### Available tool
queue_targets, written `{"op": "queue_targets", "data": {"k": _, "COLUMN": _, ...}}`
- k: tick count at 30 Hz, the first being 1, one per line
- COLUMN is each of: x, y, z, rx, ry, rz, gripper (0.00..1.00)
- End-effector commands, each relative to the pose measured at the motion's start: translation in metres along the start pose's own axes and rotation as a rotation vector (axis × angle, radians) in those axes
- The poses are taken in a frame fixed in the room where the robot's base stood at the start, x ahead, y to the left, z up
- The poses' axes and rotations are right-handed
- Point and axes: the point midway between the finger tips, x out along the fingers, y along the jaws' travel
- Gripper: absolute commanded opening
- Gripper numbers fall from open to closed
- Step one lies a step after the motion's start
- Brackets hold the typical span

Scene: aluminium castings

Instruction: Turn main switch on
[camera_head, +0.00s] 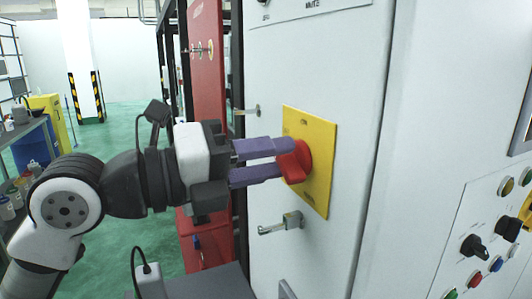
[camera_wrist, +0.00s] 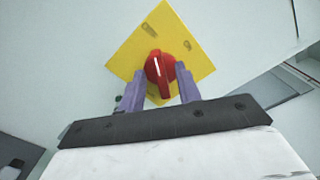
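The main switch is a red rotary knob (camera_head: 301,156) on a yellow plate (camera_head: 318,183), fixed to a light grey cabinet front. In the wrist view the knob (camera_wrist: 158,68) carries a white line pointing roughly up the picture. The yellow plate (camera_wrist: 190,57) looks like a diamond there, with small dark marks too blurred to read. My gripper (camera_head: 285,161) is at the knob, its two purple fingers on either side of it. In the wrist view the fingers (camera_wrist: 162,82) stand apart, with the knob between them. Firm contact does not show.
A metal handle (camera_head: 282,223) sticks out below the plate and another latch (camera_head: 247,111) above left. A panel with black selectors (camera_head: 474,246) and coloured buttons is at right. A red panel (camera_head: 208,75) stands behind my arm. Green floor is open at left.

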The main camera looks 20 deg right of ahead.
Motion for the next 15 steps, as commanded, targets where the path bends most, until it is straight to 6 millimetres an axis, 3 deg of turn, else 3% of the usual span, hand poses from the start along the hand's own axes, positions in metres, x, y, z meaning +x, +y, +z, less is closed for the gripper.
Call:
{"op": "queue_targets", "data": {"k": 6, "x": 0.0001, "y": 0.0001, "z": -0.0001, "rx": 0.001, "ry": 0.000, "rz": 0.000, "gripper": 0.32}}
{"op": "queue_targets", "data": {"k": 13, "x": -0.0002, "y": 0.0001, "z": 0.0000, "rx": 0.001, "ry": 0.000, "rz": 0.000, "gripper": 0.02}}
{"op": "queue_targets", "data": {"k": 15, "x": -0.0002, "y": 0.0001, "z": 0.0000, "rx": 0.001, "ry": 0.000, "rz": 0.000, "gripper": 0.00}}
